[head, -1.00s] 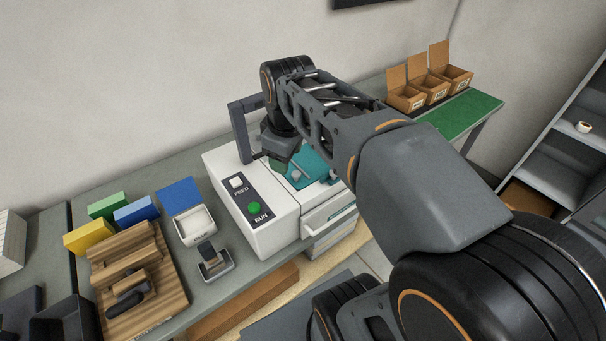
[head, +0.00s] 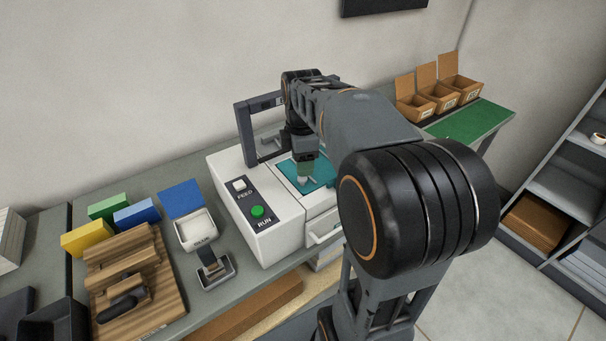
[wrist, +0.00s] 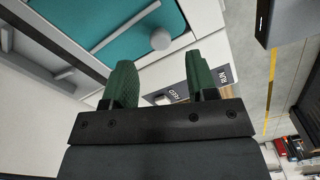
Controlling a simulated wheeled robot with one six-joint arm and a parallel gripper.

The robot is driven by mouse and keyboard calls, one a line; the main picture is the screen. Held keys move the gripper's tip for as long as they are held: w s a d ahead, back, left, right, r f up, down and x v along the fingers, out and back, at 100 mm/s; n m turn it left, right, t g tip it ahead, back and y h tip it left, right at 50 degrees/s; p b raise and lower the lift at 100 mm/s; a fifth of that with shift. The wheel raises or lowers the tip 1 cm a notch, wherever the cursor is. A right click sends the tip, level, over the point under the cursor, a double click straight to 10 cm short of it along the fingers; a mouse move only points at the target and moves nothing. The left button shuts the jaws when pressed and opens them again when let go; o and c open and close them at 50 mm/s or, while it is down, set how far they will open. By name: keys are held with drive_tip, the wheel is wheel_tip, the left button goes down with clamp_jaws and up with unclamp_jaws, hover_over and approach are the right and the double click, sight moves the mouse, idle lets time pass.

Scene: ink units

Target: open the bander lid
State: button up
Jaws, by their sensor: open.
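The bander is a white machine (head: 245,215) on the bench, with a dark frame arching over its back. Its teal lid (head: 322,172) lies flat on top, and it also shows in the wrist view (wrist: 140,25). A round pale knob (wrist: 161,40) is on the lid near its edge. My gripper (head: 305,176) hangs pointing down over the lid. In the wrist view its green fingers (wrist: 160,72) are open and apart, with nothing between them. The knob appears just beyond the fingertips, between their lines; I cannot tell the exact gap.
A FEED button (head: 239,185) and green RUN button (head: 258,211) sit left of the lid. The dark frame (head: 243,135) rises close behind my gripper. Open boxes (head: 440,95) stand at right.

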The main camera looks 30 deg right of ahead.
drive_tip(key=shift+f, duration=2.35)
